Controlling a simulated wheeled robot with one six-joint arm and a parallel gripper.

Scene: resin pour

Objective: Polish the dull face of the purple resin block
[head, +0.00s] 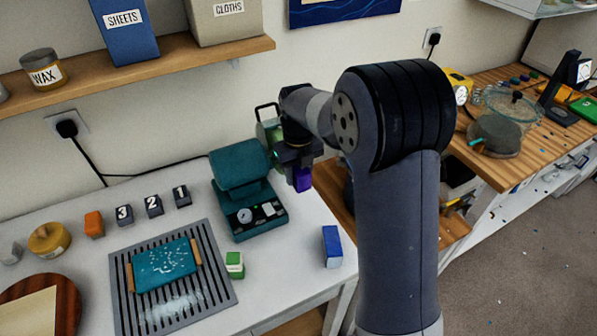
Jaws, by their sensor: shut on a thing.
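The purple resin block (302,179) hangs from my gripper (300,164), which is shut on it above the back right part of the white bench. The block is small in view, and I cannot tell which face is dull. A teal sheet (165,263) with white specks and wooden end strips lies on a grey slotted grate (222,290) at the front left, apart from the block. White residue shows on the grate in front of the sheet.
A teal machine (247,215) with a raised lid and dial stands left of my gripper. A green-and-white block (235,264) and blue block (332,246) stand in front. Numbered dark blocks (154,205), an orange block (94,223) and yellow tin (49,239) line the back left.

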